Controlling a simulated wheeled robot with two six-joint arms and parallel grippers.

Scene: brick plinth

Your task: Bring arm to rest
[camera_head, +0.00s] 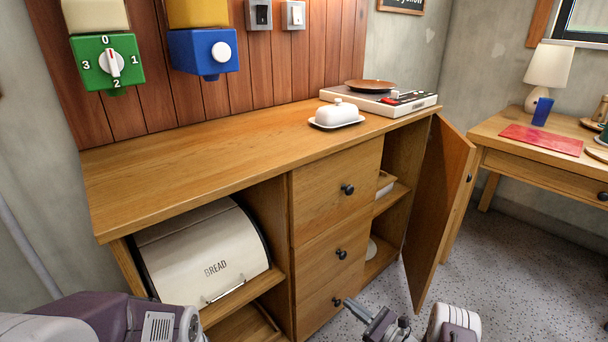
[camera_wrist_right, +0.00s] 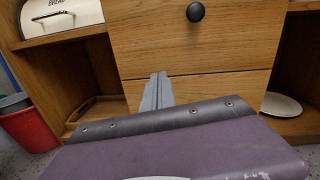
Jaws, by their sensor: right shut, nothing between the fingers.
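My right gripper (camera_head: 346,303) is at the lower edge of the head view, in front of the wooden sideboard (camera_head: 190,160) near its lowest drawer. Its fingers are together with nothing between them. In the right wrist view the closed fingers (camera_wrist_right: 158,90) point toward the drawer fronts (camera_wrist_right: 190,48). I cannot tell whether they touch the wood. A purple and grey part of my left arm shows at the bottom left of the head view; its gripper is out of the picture.
The sideboard's right door (camera_head: 440,205) stands open. A bread bin (camera_head: 208,255) sits in the left compartment. A butter dish (camera_head: 337,113) and a record player (camera_head: 378,99) stand on top. A desk (camera_head: 515,150) is at the right. Speckled floor (camera_head: 530,265) is clear before it.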

